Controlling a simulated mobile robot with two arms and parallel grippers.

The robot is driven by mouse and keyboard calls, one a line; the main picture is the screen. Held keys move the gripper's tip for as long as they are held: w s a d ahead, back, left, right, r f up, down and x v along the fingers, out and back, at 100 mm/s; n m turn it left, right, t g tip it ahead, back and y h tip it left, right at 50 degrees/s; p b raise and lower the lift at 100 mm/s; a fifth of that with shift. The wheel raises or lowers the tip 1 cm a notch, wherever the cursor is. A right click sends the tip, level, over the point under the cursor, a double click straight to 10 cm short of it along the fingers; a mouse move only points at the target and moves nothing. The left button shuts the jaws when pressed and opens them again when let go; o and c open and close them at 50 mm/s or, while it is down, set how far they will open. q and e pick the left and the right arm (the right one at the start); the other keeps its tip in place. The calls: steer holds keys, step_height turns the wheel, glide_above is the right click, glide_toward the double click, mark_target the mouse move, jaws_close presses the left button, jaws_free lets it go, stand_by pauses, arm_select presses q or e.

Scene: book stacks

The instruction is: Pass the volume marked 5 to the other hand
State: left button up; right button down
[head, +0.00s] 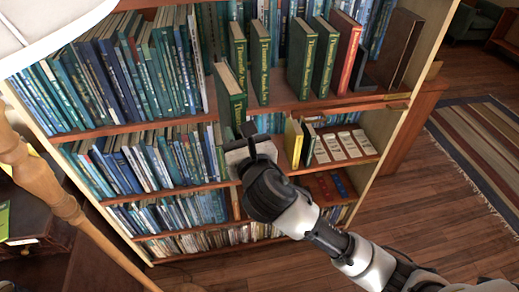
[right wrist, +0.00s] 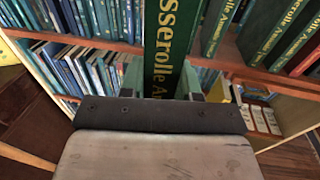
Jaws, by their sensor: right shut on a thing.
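My right gripper (head: 243,132) is shut on a dark green book with gold lettering (head: 229,92) and holds it upright in front of the bookcase. In the right wrist view the held book (right wrist: 162,45) stands between the two fingers of the right gripper (right wrist: 162,86), and part of its title, "asserole", shows on the spine. The lower end of the book is hidden by the gripper. I cannot read a number 5 on it. Several similar green volumes (head: 259,62) stand on the upper shelf just behind it. My left gripper is not in view.
The wooden bookcase (head: 300,103) is full of blue and green books, with a red book (head: 348,55) at the right of the upper shelf. White-labelled boxes (head: 350,145) stand on the shelf below. Open wooden floor (head: 430,190) and a striped rug (head: 475,150) lie to the right.

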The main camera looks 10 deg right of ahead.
mark_target(222, 111)
steer(key=shift+w+a+r+n+y, duration=0.4)
steer(key=shift+w+a+y, duration=0.05)
steer(key=shift+w+y, duration=0.05)
steer(key=n+y, duration=0.1)
steer(key=w+n+g+y, duration=0.1)
steer(key=y, duration=0.1)
steer(key=w+n+g+y, duration=0.1)
steer(key=shift+d+y, duration=0.25)
steer(key=shift+y, duration=0.15)
steer(key=shift+w+a+n+g+y, duration=0.1)
steer(key=shift+w+n+g+y, duration=0.7)
steer(key=shift+n+g+y, duration=0.8)
steer(key=shift+w+a+n+g+y, duration=0.1)
steer(key=shift+w+n+g+y, duration=0.65)
steer(key=shift+n+g+y, duration=0.85)
steer(key=shift+w+a+n+g+y, duration=0.1)
steer(key=shift+w+n+g+y, duration=0.95)
steer(key=shift+g, duration=1.05)
steer(key=shift+s+d+f+n, duration=0.1)
steer(key=shift+s+n, duration=0.15)
